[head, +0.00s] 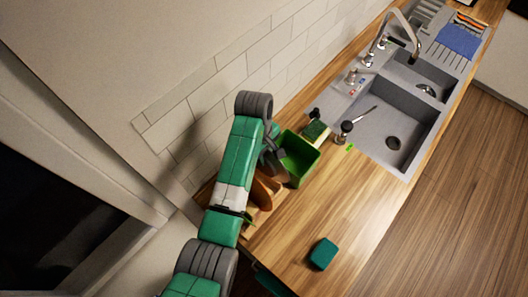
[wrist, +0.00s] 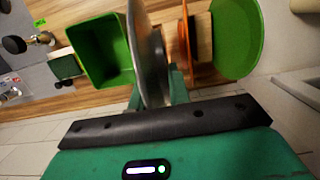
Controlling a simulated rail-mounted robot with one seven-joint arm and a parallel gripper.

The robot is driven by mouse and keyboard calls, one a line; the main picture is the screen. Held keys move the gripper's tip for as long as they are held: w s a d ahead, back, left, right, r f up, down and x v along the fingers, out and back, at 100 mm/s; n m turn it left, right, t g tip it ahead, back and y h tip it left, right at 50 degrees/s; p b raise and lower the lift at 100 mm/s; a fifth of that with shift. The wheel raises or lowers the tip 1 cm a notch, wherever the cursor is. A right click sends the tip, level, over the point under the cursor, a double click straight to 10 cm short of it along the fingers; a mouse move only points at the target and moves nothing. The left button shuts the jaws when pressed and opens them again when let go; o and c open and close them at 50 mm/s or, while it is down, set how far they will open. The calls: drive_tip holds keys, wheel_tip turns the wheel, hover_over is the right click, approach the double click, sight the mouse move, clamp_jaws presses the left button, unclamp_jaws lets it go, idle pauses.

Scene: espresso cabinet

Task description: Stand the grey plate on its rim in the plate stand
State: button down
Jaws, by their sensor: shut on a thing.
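In the wrist view the grey plate (wrist: 150,55) shows nearly edge-on, standing on edge in front of my gripper (wrist: 158,97). My gripper is shut on its near rim. To its right, an orange plate (wrist: 184,40) stands edge-on beside a light wooden block (wrist: 202,38) that looks like part of the plate stand. A round green plate (wrist: 237,38) shows its face to the right of that. In the head view my arm covers much of the wooden stand area (head: 262,213) and most of my gripper.
An open green bin (head: 300,160) stands close to my gripper and also shows left of the plate in the wrist view (wrist: 100,50). A teal block (head: 323,253) lies on the wooden counter (head: 300,222). The sink (head: 385,125) is farther back. A tiled wall borders the counter.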

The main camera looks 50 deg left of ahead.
drive_tip(key=shift+w+f+b, duration=0.15)
drive_tip(key=shift+f+b, duration=1.35)
drive_tip(key=shift+f, duration=1.2)
drive_tip(key=shift+w+f+b, duration=0.15)
drive_tip(key=shift+f+b, duration=1.3)
drive_tip(key=shift+f, duration=1.2)
drive_tip(key=c, duration=1.2)
unclamp_jaws()
drive_tip(key=shift+c, duration=0.2)
wheel_tip(320, 180, up, 8)
drive_tip(key=a, duration=0.1)
drive_tip(key=shift+f, duration=0.15)
drive_tip(key=shift+a, duration=0.1)
